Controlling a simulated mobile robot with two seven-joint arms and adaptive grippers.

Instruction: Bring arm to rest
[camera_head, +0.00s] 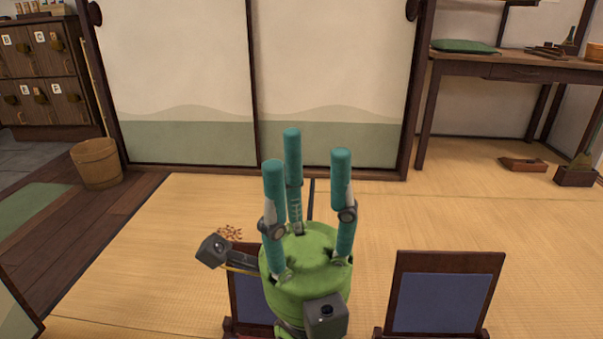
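My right gripper (302,153) stands upright in the lower middle of the head view, with a green palm and three teal fingers pointing up. The fingers are apart and nothing is between them, so it is open and empty. It is in front of the tatami floor (190,215) and hides part of a blue-backed chair. My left gripper is not in view.
Two low blue-backed chairs stand at the bottom, one behind my gripper (248,300) and one to the right (440,300). A wooden bucket (97,163) stands at the left. A wooden desk (520,68) is at the back right. Sliding panels (185,80) close the back.

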